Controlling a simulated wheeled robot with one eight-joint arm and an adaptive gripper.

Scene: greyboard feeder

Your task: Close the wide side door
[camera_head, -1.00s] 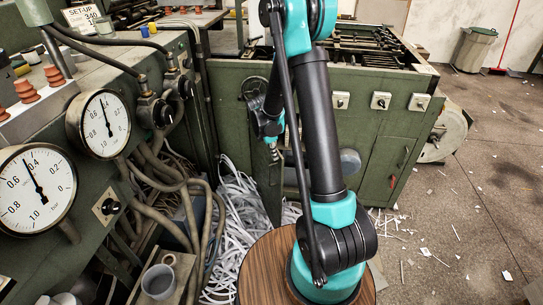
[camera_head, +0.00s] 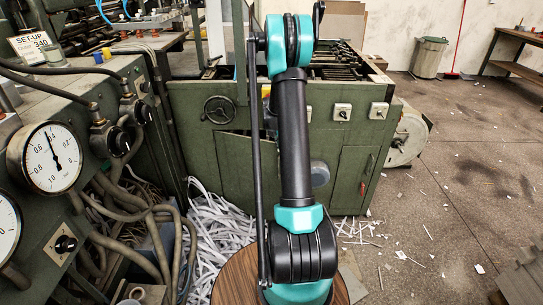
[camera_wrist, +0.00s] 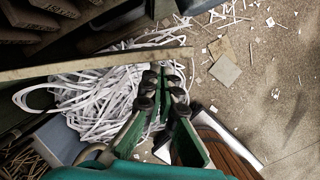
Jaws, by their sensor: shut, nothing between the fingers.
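The wide side door (camera_head: 236,165) is a green panel on the front of the green machine, below a handwheel. It stands ajar, with a dark gap along its top; my arm covers its right part in the head view. In the wrist view a long pale edge (camera_wrist: 90,66), apparently the door's top edge, crosses the upper left and ends near my fingertips. My gripper (camera_wrist: 165,72) is shut and empty, close to that edge's free end. I cannot tell whether it touches. My gripper is hidden behind my arm in the head view.
Shredded paper strips (camera_head: 215,230) lie on the floor below the door. A gauge cabinet (camera_head: 90,200) with hoses stands at left. A narrower green door (camera_head: 350,182) with a red handle is at right. Open floor (camera_head: 450,190) with scraps lies further right.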

